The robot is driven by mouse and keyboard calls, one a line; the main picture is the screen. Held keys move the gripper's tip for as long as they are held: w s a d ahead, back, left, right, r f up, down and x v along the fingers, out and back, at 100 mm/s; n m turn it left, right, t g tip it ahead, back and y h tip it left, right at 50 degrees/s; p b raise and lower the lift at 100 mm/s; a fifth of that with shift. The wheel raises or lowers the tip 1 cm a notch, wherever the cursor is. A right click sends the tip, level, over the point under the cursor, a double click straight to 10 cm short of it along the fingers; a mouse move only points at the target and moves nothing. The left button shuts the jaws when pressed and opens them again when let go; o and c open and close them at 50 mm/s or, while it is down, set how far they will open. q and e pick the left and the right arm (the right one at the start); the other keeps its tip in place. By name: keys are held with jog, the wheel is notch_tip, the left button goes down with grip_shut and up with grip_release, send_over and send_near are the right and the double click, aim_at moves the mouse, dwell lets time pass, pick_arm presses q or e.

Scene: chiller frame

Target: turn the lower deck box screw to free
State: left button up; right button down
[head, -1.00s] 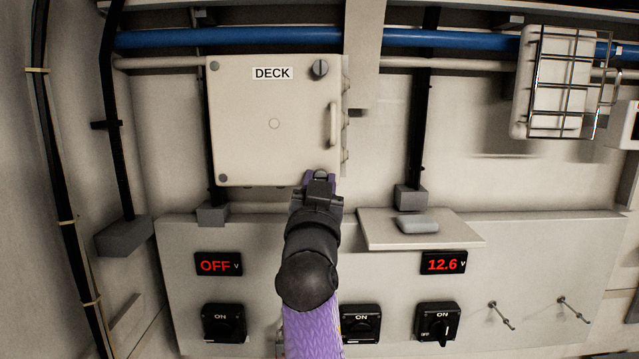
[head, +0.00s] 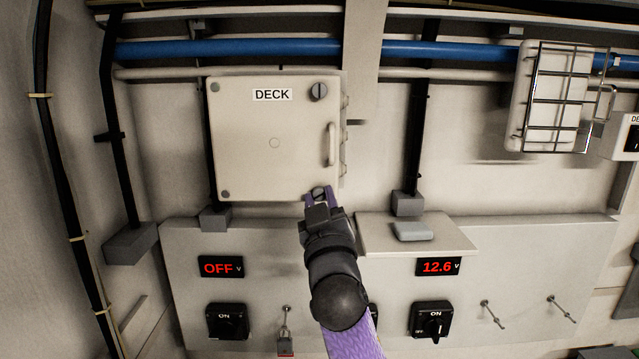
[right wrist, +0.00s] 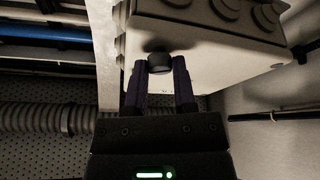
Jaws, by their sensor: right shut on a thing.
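The deck box (head: 265,165) is a cream cabinet with a "DECK" label on the wall. Its upper screw (head: 319,91) shows a slot at the top right corner. The lower screw (head: 319,194) is at the bottom right corner, between the purple fingertips of my right gripper (head: 320,200). In the right wrist view the dark round screw head (right wrist: 160,62) sits between the two fingers of the right gripper (right wrist: 160,75), which is shut on it. The fingers partly hide the screw. My left gripper is not in view.
A small shelf (head: 375,232) with a grey block (head: 412,231) juts out right of my right gripper. Below are a panel with red displays, rotary switches (head: 431,320) and toggles. A wire-caged lamp (head: 555,100) hangs at the upper right. The box's handle (head: 331,145) is above the gripper.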

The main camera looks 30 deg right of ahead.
jog(key=n, duration=0.1)
jog(key=n+y+p, duration=0.2)
jog(key=n, duration=0.1)
jog(key=shift+d+r, duration=0.1)
jog(key=shift+r, duration=0.15)
jog(key=shift+n+y+p, duration=0.5)
jog(key=shift+n+y, duration=0.2)
jog(key=shift+n, duration=0.5)
jog(key=n, duration=0.2)
jog(key=n+y, duration=0.1)
jog(key=n, duration=0.1)
jog(key=shift+s+y, duration=0.1)
jog(key=shift+y, duration=0.2)
jog(key=shift+d+n+g+y, duration=0.1)
jog(key=shift+n+g+y, duration=0.25)
jog(key=shift+n, duration=0.65)
jog(key=shift+n+g+y, duration=0.25)
jog(key=shift+n+g, duration=0.2)
jog(key=shift+n, duration=0.55)
jog(key=shift+c, duration=2.2)
grip_release()
